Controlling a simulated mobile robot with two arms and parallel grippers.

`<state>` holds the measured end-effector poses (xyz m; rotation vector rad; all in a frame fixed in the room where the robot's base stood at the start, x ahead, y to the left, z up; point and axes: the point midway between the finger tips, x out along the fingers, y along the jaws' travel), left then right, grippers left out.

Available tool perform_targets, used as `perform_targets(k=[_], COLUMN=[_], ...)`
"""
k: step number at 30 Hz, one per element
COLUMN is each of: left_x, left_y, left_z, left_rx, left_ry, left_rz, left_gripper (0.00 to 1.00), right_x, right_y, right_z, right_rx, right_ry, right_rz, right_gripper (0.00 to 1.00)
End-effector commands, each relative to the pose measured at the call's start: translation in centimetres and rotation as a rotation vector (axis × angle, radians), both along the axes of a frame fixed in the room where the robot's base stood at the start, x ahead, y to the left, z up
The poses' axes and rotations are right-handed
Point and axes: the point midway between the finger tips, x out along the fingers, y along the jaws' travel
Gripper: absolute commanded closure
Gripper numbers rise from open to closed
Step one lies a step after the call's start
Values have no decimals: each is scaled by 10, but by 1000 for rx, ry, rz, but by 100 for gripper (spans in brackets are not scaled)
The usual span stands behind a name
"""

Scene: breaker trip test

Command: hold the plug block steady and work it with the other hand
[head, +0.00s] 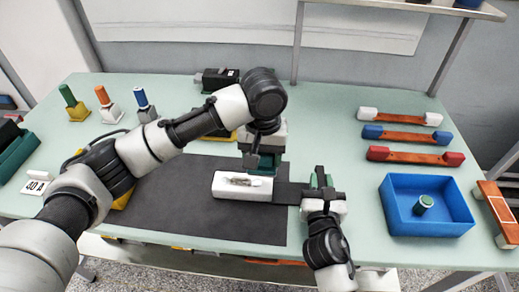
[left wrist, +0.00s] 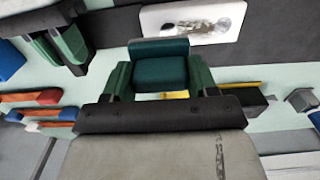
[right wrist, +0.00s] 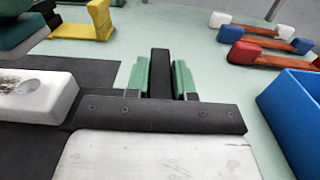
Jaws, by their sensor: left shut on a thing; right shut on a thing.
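The white plug block (head: 229,186), with a worn metallic recess on top, lies on the dark mat (head: 190,215). A black handle (head: 291,193) extends from its right side towards my right gripper (head: 320,183). The right gripper is shut on an upright black bar (right wrist: 160,72), which seems part of that handle. My left gripper (head: 264,161) is shut on a dark green block (left wrist: 160,66) just behind the white block. The white block also shows in the left wrist view (left wrist: 180,20) and right wrist view (right wrist: 48,100). Whether green block and white block touch is unclear.
Small handled blocks (head: 104,100) stand back left, near a label (head: 38,186). A black device (head: 215,78) is at the back.

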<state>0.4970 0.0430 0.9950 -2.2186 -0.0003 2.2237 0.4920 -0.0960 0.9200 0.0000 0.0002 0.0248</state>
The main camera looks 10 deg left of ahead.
Motion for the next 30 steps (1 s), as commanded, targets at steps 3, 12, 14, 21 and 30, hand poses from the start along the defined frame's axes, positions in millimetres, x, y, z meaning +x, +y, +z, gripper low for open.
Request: perform_targets(k=[3, 12, 14, 21, 30], left_x=[0, 0, 0, 0, -1], left_y=[1, 0, 0, 16, 43], left_z=[-11, -39, -44, -59, -59], left_rx=[1, 1, 1, 0, 1], left_ry=[0, 0, 0, -1, 0], left_rz=[1, 2, 2, 2, 3], left_gripper=[61, 61, 61, 64, 64], right_x=[0, 0, 0, 0, 0], right_y=[0, 0, 0, 0, 0], right_z=[0, 0, 0, 0, 0], right_rx=[0, 0, 0, 0, 0], right_ry=[1, 1, 1, 1, 1], right_rz=[1, 1, 1, 1, 1], right_gripper=[100, 100, 100, 100, 100])
